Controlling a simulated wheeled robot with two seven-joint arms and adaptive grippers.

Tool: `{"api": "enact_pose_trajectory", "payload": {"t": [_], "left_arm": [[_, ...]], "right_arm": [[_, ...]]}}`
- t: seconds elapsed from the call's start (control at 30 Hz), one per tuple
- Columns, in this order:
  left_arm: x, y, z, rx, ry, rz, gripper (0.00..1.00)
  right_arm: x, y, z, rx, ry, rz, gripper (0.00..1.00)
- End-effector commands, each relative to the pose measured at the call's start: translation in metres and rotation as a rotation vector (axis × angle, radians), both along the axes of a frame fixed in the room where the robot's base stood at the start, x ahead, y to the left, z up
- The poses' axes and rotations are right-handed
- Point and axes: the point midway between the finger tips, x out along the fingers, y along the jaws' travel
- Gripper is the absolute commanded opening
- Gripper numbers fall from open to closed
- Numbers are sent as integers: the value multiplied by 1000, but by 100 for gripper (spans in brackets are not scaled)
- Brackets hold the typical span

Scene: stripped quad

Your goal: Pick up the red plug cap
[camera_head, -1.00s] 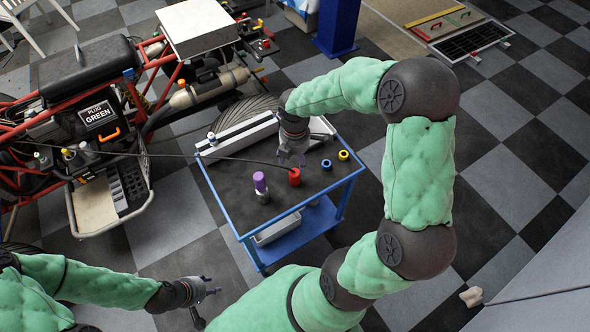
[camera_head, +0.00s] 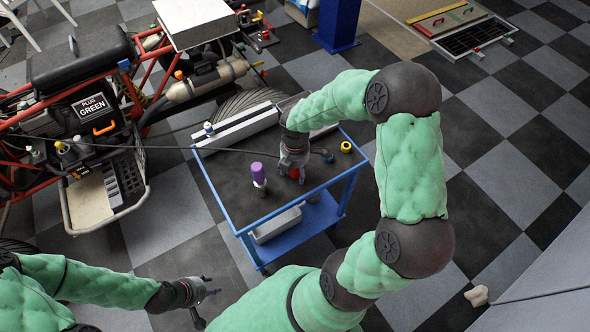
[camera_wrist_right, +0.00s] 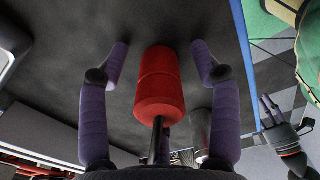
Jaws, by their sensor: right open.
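The red plug cap (camera_head: 296,174) stands on the dark top of the blue cart (camera_head: 225,198), mostly hidden by my right gripper in the head view. In the right wrist view the red cap (camera_wrist_right: 160,85) lies between the two purple-padded fingers of my right gripper (camera_wrist_right: 159,62). The fingers are open, with a gap on each side of the cap. My left gripper (camera_head: 208,287) is off the cart at the lower left; its fingers look apart and empty.
A purple-topped item (camera_head: 258,173) stands left of the red cap. A yellow ring-like cap (camera_head: 346,147) and a blue cap (camera_head: 328,156) are to the right. A dark cable crosses above the cart. A red-framed buggy (camera_head: 90,110) stands at the left.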

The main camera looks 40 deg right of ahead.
Motion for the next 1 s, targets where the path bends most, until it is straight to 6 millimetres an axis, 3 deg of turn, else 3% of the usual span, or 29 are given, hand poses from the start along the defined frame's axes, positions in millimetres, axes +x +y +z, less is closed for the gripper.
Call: {"api": "enact_pose_trajectory", "payload": {"t": [0.1, 0.13, 0.33, 0.77, 1.0], "left_arm": [[0, 0, 1, 0, 0, 0, 40], [0, 0, 1, 0, 0, 0, 40], [0, 0, 1, 0, -1, 0, 40], [0, 0, 3, 0, 0, 0, 40], [0, 0, 14, 0, 0, 0, 40]], "right_arm": [[0, 0, 2, 0, -1, 0, 64], [0, 0, 2, 0, -1, 0, 58], [0, 0, 2, 0, -1, 0, 3], [1, 0, 4, 0, -2, 0, 3], [2, 0, 28, 0, -3, 0, 3]]}}
